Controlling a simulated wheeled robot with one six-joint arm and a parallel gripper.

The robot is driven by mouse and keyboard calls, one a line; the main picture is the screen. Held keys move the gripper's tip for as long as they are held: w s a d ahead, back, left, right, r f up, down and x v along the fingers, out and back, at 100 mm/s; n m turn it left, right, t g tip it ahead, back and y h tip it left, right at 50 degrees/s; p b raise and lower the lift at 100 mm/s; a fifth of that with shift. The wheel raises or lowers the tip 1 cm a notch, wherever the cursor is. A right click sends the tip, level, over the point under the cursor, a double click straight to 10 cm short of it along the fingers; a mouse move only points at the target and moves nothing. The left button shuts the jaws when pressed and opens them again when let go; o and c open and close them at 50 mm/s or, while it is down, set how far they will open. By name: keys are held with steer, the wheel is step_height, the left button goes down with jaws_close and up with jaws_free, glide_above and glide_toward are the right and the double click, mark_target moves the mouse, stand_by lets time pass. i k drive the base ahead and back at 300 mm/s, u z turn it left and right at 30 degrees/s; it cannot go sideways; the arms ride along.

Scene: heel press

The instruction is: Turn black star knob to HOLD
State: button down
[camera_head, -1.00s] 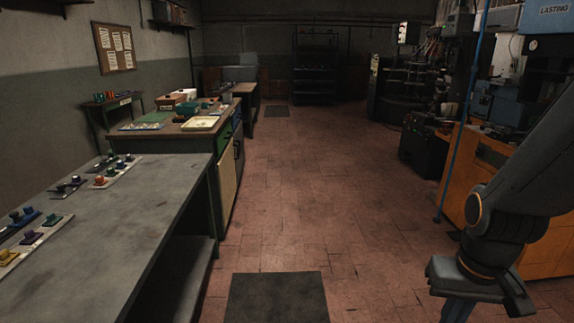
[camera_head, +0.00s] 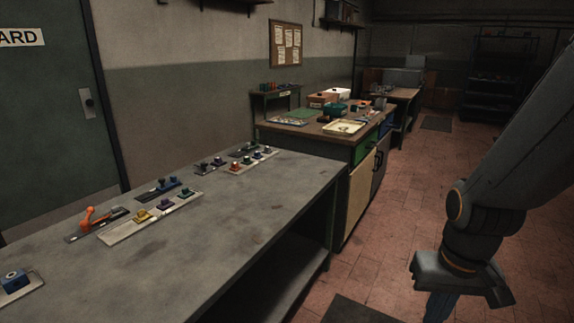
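Several small knobs and controls stand on strips along the far side of the grey workbench (camera_head: 230,215). Some look dark, such as a pair of dark knobs (camera_head: 210,164) near the middle of the row. They are too small to tell which one is the black star knob, and no HOLD marking is readable. My gripper (camera_head: 440,306) hangs at the lower right, off to the right of the bench and far from the knobs. Its lower end is cut off by the picture edge, so its opening is hidden.
An orange lever (camera_head: 90,218) and a blue control (camera_head: 14,279) are on the bench's left part. A second bench with boxes and a cream tray (camera_head: 344,127) stands beyond. A dark green door (camera_head: 50,110) is at left. Open tiled floor (camera_head: 400,215) lies right of the benches.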

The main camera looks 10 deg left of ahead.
mark_target(203, 164)
steer(key=u, duration=0.7)
steer(key=i, duration=0.65)
steer(key=z, duration=1.95)
steer(key=i, duration=1.95)
steer(key=u, duration=2.9)
steer(key=i, duration=0.35)
steer(key=u, duration=0.1)
